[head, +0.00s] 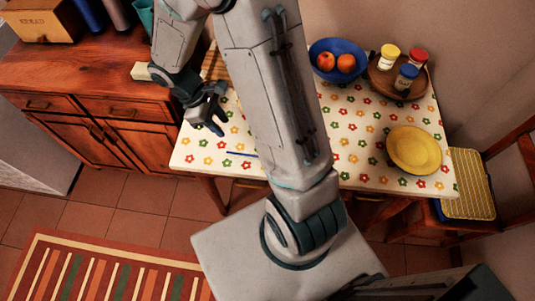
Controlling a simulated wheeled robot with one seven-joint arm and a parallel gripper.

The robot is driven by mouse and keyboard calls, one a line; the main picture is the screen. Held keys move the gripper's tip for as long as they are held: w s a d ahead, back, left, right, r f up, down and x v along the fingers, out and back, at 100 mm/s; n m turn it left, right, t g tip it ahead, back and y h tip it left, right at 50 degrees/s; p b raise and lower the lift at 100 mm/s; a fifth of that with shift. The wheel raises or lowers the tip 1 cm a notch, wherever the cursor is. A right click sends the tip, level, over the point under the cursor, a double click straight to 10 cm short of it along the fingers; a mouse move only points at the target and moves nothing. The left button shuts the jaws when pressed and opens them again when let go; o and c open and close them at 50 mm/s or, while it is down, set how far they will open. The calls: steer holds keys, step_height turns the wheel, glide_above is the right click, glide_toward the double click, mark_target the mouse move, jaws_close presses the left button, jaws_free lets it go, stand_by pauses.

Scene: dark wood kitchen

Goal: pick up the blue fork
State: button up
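A thin blue strip (242,154), which looks like the blue fork, lies flat near the front edge of the flowered table (350,150). Its right end reaches close to my arm, which may hide part of it. My gripper (216,126) is above the left part of the table, a little up and left of the strip and apart from it. It points downward. The gap between its fingers is too small and dark to make out. I see nothing clearly held in it.
A yellow plate (414,150) is on the table's right. A blue bowl (326,75) with orange fruit and a round wooden tray (384,88) with several jars stand at the back. A wooden cabinet (80,95) is left and a chair (466,175) right.

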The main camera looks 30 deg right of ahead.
glide_above(245, 154)
steer(key=w+a, duration=0.2)
step_height(245, 154, down, 8)
steer(key=shift+f, duration=0.25)
steer(key=shift+s+x, duration=0.15)
steer(key=shift+x, duration=1.15)
steer(key=shift+s+x, duration=0.15)
steer(key=shift+x, duration=1.15)
steer(key=shift+a+r, duration=0.1)
jaws_close()
